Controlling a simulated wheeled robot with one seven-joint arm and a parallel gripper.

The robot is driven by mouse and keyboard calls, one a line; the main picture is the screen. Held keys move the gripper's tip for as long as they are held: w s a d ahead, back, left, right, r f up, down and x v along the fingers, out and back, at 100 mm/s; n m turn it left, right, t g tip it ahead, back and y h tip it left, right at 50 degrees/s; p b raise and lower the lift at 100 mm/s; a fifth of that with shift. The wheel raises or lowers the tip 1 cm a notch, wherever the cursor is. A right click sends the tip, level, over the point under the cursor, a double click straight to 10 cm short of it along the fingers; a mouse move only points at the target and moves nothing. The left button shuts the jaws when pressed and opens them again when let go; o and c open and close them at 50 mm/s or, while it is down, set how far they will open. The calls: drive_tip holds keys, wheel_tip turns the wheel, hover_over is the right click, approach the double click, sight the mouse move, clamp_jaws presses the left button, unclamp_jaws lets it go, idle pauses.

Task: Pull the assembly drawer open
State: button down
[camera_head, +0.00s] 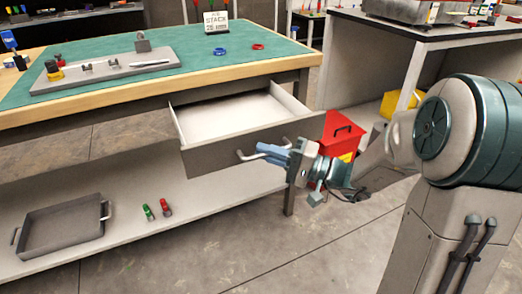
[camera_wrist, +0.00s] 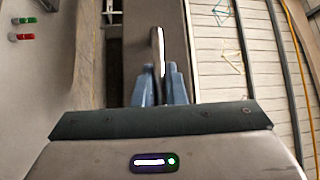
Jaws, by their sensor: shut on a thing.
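The assembly drawer (camera_head: 225,115) hangs under the green-topped workbench and stands partly pulled out, its pale inside showing and looking empty. Its grey front carries a bar handle (camera_head: 247,155). My gripper (camera_head: 270,151) is at the right part of this handle, with its blue fingers shut on it. In the wrist view the handle (camera_wrist: 158,50) runs upright between the two blue fingers (camera_wrist: 160,85), and the drawer front lies behind it. The fingers hide part of the handle.
The workbench (camera_head: 110,92) bears a grey plate with parts, a small sign, a blue ring and a red ring. On the lower shelf (camera_head: 130,225) are a grey tray (camera_head: 62,228) and small green and red items. A red bin (camera_head: 338,137) stands right of the drawer. Floor in front is clear.

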drive_tip(key=shift+s, duration=0.35)
drive_tip(key=shift+d, duration=0.1)
drive_tip(key=c, duration=1.5)
unclamp_jaws()
drive_tip(key=shift+d, duration=0.1)
drive_tip(key=p+v, duration=0.2)
drive_tip(key=v, duration=1.1)
drive_tip(key=shift+d, duration=0.35)
